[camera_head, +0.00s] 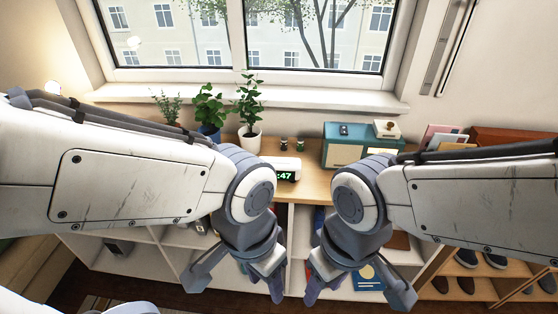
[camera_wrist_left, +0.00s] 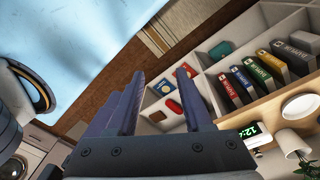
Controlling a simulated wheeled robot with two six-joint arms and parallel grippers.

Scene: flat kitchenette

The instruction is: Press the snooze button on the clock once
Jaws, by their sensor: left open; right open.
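A small white clock (camera_head: 285,164) with a green lit display ending in :47 stands on the wooden top below the window, seen between my two arms. Its snooze button is too small to make out. The clock also shows in the left wrist view (camera_wrist_left: 252,131), at the right and partly cut by other things. My left gripper (camera_head: 235,282) is open and empty, pointing down in front of the shelf unit, nearer to me than the clock. My right gripper (camera_head: 358,293) is open and empty to its right, at about the same height. Neither touches the clock.
Potted plants (camera_head: 249,140) stand left of the clock. Small dark jars (camera_head: 284,143) stand behind it. A teal radio-like box (camera_head: 342,152) stands to its right. Shelves with books (camera_wrist_left: 242,83) and shoes (camera_head: 466,258) are below the wooden top.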

